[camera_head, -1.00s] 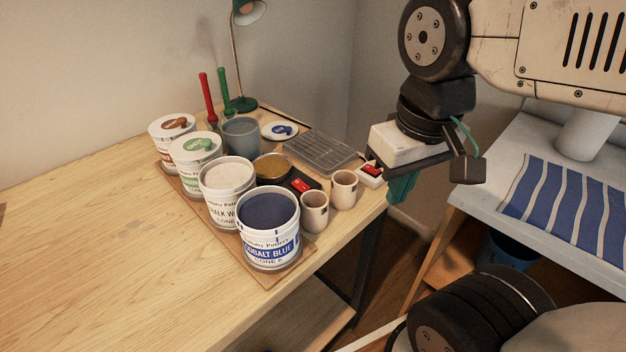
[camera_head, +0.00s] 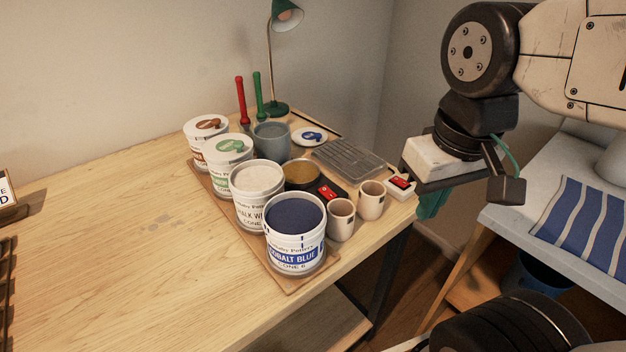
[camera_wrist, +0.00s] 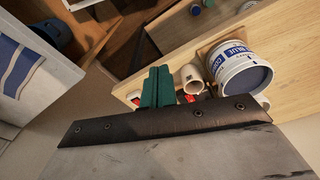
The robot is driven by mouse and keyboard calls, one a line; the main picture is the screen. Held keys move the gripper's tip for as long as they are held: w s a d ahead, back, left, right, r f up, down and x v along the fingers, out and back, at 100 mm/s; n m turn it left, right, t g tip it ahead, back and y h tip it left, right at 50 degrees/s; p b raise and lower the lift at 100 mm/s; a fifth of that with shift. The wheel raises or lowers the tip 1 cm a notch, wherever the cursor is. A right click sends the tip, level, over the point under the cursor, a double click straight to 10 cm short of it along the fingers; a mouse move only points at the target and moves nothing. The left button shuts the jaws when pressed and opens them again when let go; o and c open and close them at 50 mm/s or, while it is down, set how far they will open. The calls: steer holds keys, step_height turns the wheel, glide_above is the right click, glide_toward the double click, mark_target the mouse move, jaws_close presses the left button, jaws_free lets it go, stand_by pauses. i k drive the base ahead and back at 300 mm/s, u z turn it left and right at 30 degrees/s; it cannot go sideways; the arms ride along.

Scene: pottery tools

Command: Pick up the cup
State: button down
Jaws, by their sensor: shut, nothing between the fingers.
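Two small cream cups stand upright on the table's right part in the head view. The nearer cup (camera_head: 341,221) is beside the cobalt blue tub, and the other cup (camera_head: 371,201) is to its right and farther back. My gripper (camera_head: 432,204) has green fingers and hangs to the right of the cups, just past the table's right edge, empty. In the wrist view the green fingers (camera_wrist: 157,88) are shut together, left of one cup (camera_wrist: 190,76) and apart from it. I cannot tell which cup that is.
Glaze tubs, including the cobalt blue tub (camera_head: 296,238), stand on a wooden board (camera_head: 262,262) left of the cups. A grey tray (camera_head: 349,158) lies behind. The table's left side (camera_head: 120,235) is largely clear.

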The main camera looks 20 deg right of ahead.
mark_target(372, 193)
steer(key=z, duration=0.45)
steer(key=k, duration=1.1)
steer(key=u, duration=0.75)
steer(key=i, duration=1)
steer(key=u, duration=0.2)
